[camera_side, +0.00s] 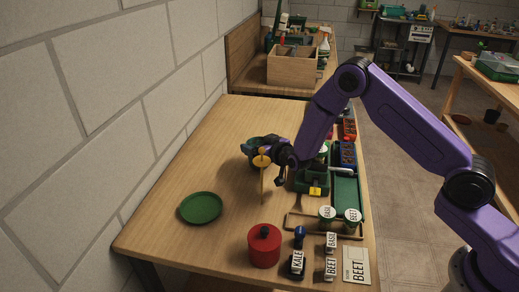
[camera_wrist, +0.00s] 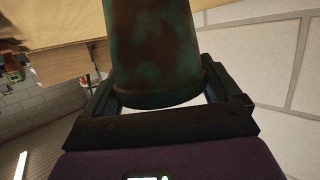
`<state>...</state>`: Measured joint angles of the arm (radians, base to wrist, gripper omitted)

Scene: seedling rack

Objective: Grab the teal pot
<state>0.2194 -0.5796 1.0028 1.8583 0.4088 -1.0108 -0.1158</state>
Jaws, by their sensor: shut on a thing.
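The teal pot (camera_wrist: 153,45) has mottled teal and brown sides and fills the upper middle of the wrist view, its rim towards my palm. My gripper (camera_wrist: 165,95) has one finger on each side of it and is shut on it. In the side view the pot (camera_side: 254,146) shows as a dark teal shape at the fingers of my gripper (camera_side: 268,152), over the left middle of the bench. My wrist and a yellow disc partly hide it. I cannot tell whether its base touches the bench.
A yellow disc on a thin stick (camera_side: 262,161) stands in front of my gripper. A green saucer (camera_side: 200,208) and red lidded pot (camera_side: 264,246) are nearer. Stamps, labelled jars (camera_side: 327,215) and trays (camera_side: 345,190) crowd the right. A wall borders the left.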

